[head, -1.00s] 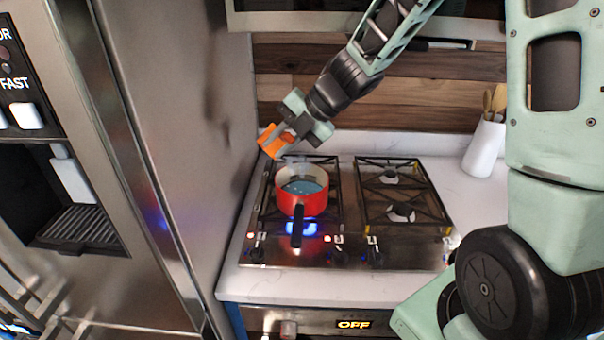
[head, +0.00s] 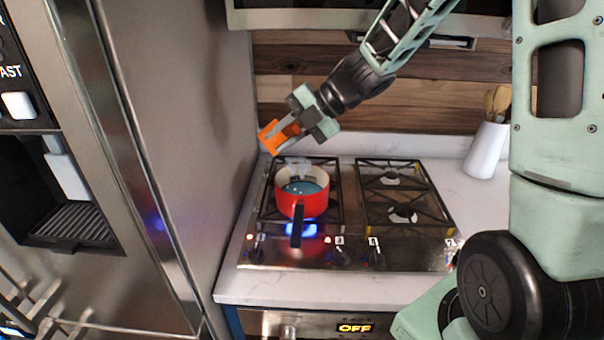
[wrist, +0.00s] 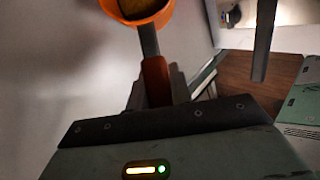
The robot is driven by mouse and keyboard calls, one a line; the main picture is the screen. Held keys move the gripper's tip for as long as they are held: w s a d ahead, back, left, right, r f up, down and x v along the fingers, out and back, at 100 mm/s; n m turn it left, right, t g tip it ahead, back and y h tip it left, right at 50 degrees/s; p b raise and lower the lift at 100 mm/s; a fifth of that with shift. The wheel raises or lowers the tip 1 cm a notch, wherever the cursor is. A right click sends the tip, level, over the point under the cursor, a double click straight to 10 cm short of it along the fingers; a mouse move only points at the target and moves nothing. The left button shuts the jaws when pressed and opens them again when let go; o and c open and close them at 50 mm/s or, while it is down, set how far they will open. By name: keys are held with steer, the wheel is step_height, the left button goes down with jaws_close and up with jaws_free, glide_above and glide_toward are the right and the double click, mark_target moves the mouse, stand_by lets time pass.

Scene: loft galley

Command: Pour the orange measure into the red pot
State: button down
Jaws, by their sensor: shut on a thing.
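The orange measure (head: 271,137) is held in my gripper (head: 286,133), above and behind the red pot, a little to its left. In the wrist view the measure (wrist: 128,10) shows at the top, with something brownish-yellow inside, and its handle runs down between my fingers. The red pot (head: 302,204) sits upright on the left front burner, holding bluish liquid, with its dark handle pointing to the front. A pale wisp shows above the pot. The measure looks tilted in the head view; I cannot tell whether anything is leaving it.
A steel fridge wall (head: 190,130) stands close on the left. The stove (head: 345,258) has a blue glow under the pot, and its right burners (head: 403,213) are empty. A white utensil holder (head: 486,150) stands at the back right. White counter lies clear beside the stove.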

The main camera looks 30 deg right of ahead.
steer(key=shift+d+r+m+y+b, duration=0.3)
steer(key=shift+d+r+y+b, duration=0.3)
steer(key=shift+y+b, duration=0.4)
stand_by(0.4)
steer(key=shift+s+d+r+t+y+b, duration=0.1)
steer(key=shift+d+t+y+b, duration=0.15)
steer(key=shift+d+y, duration=0.35)
steer(key=shift+s+d+r+t+y+b, duration=0.1)
steer(key=shift+d+t+y+b, duration=0.15)
steer(key=shift+d, duration=0.55)
steer(key=shift+d+r+m+y, duration=0.15)
steer(key=shift+d+m+y, duration=0.3)
steer(key=shift+y, duration=0.2)
stand_by(0.6)
steer(key=shift+d+r+m+t+y+b, duration=0.1)
steer(key=shift+d+m+t+y+b, duration=0.25)
steer(key=shift+d+y+b, duration=0.55)
stand_by(0.6)
steer(key=shift+s+d+m+t+y+b, duration=0.1)
steer(key=shift+d+m+t+y+b, duration=0.55)
steer(key=shift+d+y+b, duration=0.5)
stand_by(1.3)
